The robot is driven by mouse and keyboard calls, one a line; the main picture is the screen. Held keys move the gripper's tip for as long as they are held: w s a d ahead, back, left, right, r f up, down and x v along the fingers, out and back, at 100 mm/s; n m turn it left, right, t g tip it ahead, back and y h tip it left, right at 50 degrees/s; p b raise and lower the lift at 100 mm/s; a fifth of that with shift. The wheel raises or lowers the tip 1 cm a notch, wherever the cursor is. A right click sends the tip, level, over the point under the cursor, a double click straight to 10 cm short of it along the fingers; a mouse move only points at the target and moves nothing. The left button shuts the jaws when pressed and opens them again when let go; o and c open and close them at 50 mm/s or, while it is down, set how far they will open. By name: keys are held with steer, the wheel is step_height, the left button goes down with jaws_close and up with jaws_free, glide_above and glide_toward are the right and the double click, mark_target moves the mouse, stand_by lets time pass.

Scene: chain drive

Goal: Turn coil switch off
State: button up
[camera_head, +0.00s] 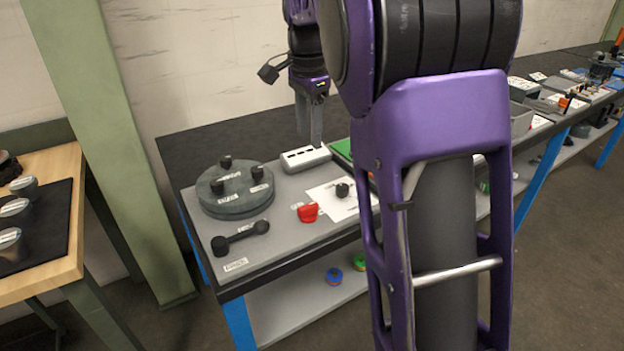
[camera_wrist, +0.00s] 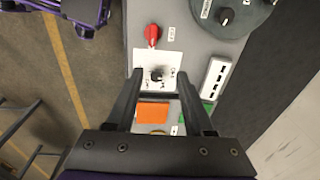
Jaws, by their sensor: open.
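A black knob (camera_head: 342,190), which looks like the coil switch, stands on a white labelled plate (camera_head: 322,199) on the grey bench top. The wrist view shows the knob (camera_wrist: 157,74) with small labels on both sides, too small to read surely. My gripper (camera_head: 316,135) is open, pointing down above the bench near the white slotted block. In the wrist view its fingertips (camera_wrist: 159,75) frame the knob left and right, with nothing held. I cannot tell how high the tips are above the knob; no contact shows.
A red knob (camera_head: 308,212) stands close to the plate. A white slotted block (camera_head: 305,157), a round grey base (camera_head: 236,190) with black knobs and a black crank-like handle (camera_head: 240,237) share the bench. An orange panel (camera_wrist: 153,113) shows between my fingers. My arm hides the bench's middle.

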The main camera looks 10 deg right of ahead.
mark_target(308, 205)
steer(key=shift+g, duration=0.5)
steer(key=f+b, duration=0.1)
steer(key=f, duration=0.5)
steer(key=f+b, duration=0.1)
steer(key=f, duration=0.5)
steer(key=f+b, duration=0.1)
steer(key=f, duration=0.5)
steer(key=shift+s+a+f+b, duration=0.25)
steer(key=shift+s+b, duration=0.1)
steer(key=shift+b, duration=0.05)
jaws_close()
